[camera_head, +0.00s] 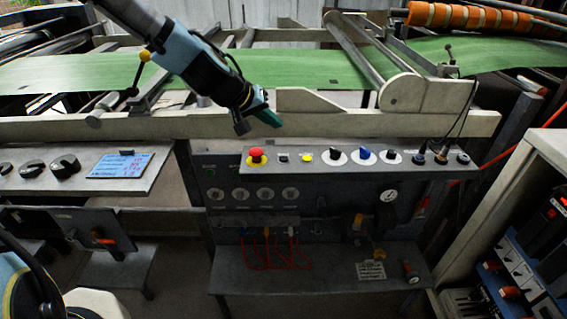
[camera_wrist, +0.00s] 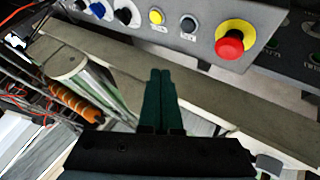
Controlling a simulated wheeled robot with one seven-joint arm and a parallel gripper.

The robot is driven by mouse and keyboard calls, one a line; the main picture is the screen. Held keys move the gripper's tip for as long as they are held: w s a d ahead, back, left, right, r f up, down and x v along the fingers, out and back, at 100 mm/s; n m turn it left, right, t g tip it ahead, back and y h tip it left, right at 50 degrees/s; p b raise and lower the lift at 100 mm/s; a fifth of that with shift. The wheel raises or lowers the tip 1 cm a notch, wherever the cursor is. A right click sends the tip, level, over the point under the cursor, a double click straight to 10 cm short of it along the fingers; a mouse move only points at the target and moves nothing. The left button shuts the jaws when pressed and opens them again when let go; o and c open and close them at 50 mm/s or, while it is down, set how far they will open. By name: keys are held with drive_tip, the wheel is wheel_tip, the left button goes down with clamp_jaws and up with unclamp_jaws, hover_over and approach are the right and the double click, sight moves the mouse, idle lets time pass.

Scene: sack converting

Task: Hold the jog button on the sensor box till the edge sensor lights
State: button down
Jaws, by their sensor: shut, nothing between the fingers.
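The sensor box (camera_head: 340,171) is a grey panel below the machine's pale rail. Its top row has a red mushroom button (camera_head: 256,155) on a yellow ring, a small dark button (camera_head: 284,157), a yellow button (camera_head: 306,157), and several knobs. The wrist view shows the red button (camera_wrist: 230,46), dark button (camera_wrist: 188,23) and yellow button (camera_wrist: 156,17). I cannot read which is the jog button. My gripper (camera_head: 271,119) is shut and empty, above and apart from the row; its green fingers (camera_wrist: 161,74) point toward the dark and yellow buttons. I cannot pick out the edge sensor or any lit lamp on it.
The pale rail (camera_head: 180,125) runs behind my gripper, with green web (camera_head: 285,72) beyond it. Black cables rise from plugs (camera_head: 440,157) at the box's right end. A lower shelf (camera_head: 320,272) holds red leads. A knob panel (camera_head: 70,176) stands left.

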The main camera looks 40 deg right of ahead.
sight(284, 158)
drive_tip(key=shift+s+d+r, duration=0.15)
drive_tip(key=shift+s+d, duration=0.1)
drive_tip(key=shift+d, duration=0.2)
drive_tip(key=shift+s+d+r, duration=0.1)
drive_tip(key=shift+s+d, duration=0.1)
drive_tip(key=shift+d, duration=0.25)
drive_tip(key=shift+f, duration=0.15)
wheel_tip(284, 158, down, 8)
drive_tip(key=b, duration=0.7)
drive_tip(key=shift+f, duration=0.25)
idle(1.0)
drive_tip(key=shift+f+b, duration=0.4)
drive_tip(key=shift+f, duration=0.05)
